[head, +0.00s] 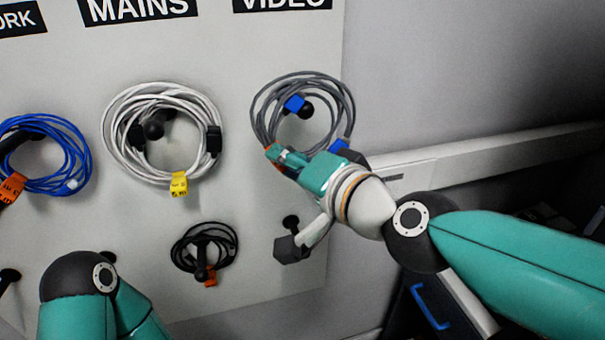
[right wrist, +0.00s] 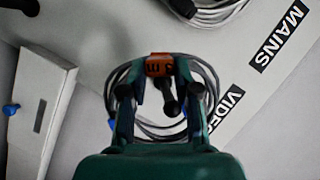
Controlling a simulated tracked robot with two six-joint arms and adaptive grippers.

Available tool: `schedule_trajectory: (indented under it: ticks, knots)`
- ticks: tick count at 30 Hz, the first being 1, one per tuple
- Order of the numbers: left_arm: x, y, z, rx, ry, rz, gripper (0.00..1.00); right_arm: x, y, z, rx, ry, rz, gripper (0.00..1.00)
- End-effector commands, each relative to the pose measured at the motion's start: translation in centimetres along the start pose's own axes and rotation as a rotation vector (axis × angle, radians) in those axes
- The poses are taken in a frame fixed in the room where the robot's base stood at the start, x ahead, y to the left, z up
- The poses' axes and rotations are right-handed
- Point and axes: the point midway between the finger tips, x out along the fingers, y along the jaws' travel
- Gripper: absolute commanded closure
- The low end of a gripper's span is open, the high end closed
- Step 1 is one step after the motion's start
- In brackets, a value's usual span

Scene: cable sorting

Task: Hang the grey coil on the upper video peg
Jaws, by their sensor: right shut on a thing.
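The grey coil (head: 341,88) with blue plugs is upright in front of the board under the VIDEO label. My right gripper (head: 280,157) is shut on its orange tag at the lower left of the ring. In the right wrist view the orange tag (right wrist: 158,66) sits between the fingers. The dark knob of the upper video peg (head: 306,111) shows inside the ring, below its top strands. I cannot tell whether the ring is around the peg or just in front of it. My left gripper is out of view; only part of my left arm shows.
A white coil (head: 113,105) hangs left under MAINS (head: 138,8), and a blue coil (head: 82,160) farther left. A small black coil (head: 228,237) hangs below. The lower video peg (head: 291,222) is bare. A pale rail (head: 470,150) runs right of the board.

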Motion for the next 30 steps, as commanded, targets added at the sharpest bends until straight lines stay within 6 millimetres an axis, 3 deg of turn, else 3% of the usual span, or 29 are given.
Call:
schedule_trajectory:
  ticks: [30]
  knots:
    - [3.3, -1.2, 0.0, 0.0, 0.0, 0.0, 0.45, 6.8, 0.9, -2.4, -0.004, 0.004, 0.002, 1.0]
